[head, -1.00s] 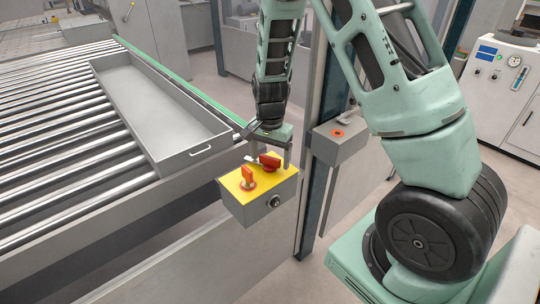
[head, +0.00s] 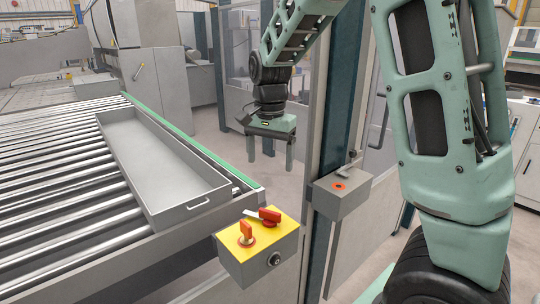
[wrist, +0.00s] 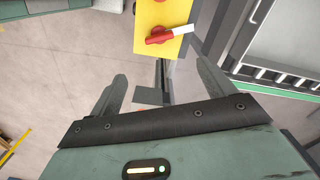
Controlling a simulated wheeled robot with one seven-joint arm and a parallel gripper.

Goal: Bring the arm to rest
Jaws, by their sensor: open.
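My gripper (head: 270,155) is open and empty in the head view, fingers pointing down, raised behind and above the yellow-topped control box. The arm is bent, with the gripper apart from everything around it. The control box (head: 248,270) has two red rotary switches on its yellow top, the near one (head: 246,233) and the far one (head: 269,215) with a pale tab. In the wrist view my gripper (wrist: 160,90) has its two fingers spread wide, and the red switch with the white tab (wrist: 168,35) shows beyond them.
A roller conveyor (head: 60,200) with a long grey tray (head: 150,150) lies at the left. A grey box with an orange-red ringed button (head: 338,195) is right of the control box. A dark blue post (head: 340,100) stands close right of my gripper.

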